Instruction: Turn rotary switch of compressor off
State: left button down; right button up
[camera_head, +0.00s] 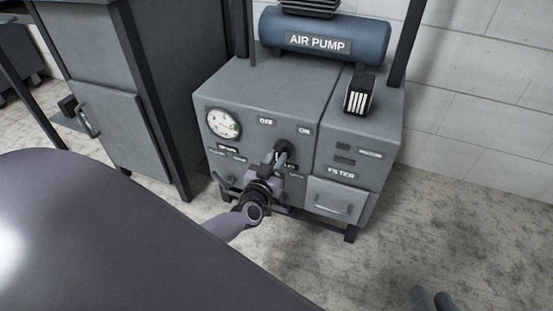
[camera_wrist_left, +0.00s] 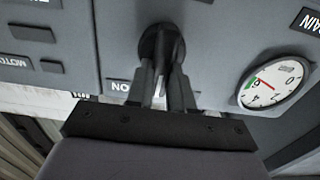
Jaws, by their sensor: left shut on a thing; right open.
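The grey compressor (camera_head: 215,105) stands against the wall with a blue tank marked AIR PUMP on top. Its dark round rotary switch (camera_head: 291,146) is on the front panel, below the OFF label (camera_head: 266,122) and ON label (camera_head: 304,131). My left gripper (camera_head: 281,155) is at the switch. In the left wrist view, the fingers of my left gripper (camera_wrist_left: 163,72) are shut on the switch (camera_wrist_left: 155,38), and the ON label (camera_wrist_left: 121,87) appears upside down beside them. The fingers hide the switch's exact angle. My right gripper (camera_head: 432,299) is open and empty at the bottom right, partly cut off.
A pressure gauge (camera_head: 223,123) sits left of the switch. A FILTER panel with a handled drawer (camera_head: 338,203) is to its right. A grey cabinet (camera_head: 105,120) stands at the left. The floor at the right is clear.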

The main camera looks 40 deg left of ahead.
pick_arm(q)
jog(key=n, duration=0.4)
jog(key=shift+a+f+n, duration=0.1)
jog(key=shift+a+n, duration=0.15)
jog(key=shift+n, duration=0.15)
jog(key=shift+a+n, duration=0.1)
jog(key=shift+n, duration=1)
pick_arm(e)
jog(key=shift+w, duration=0.1)
jog(key=shift+f, duration=0.15)
pick_arm(q)
jog(key=c, duration=1)
grip_release()
jog(key=p+v, duration=0.2)
jog(key=v, duration=0.5)
pick_arm(e)
jog(key=shift+s+d+h, duration=0.25)
jog(key=shift+d+h, duration=0.45)
jog(key=shift+d, duration=0.1)
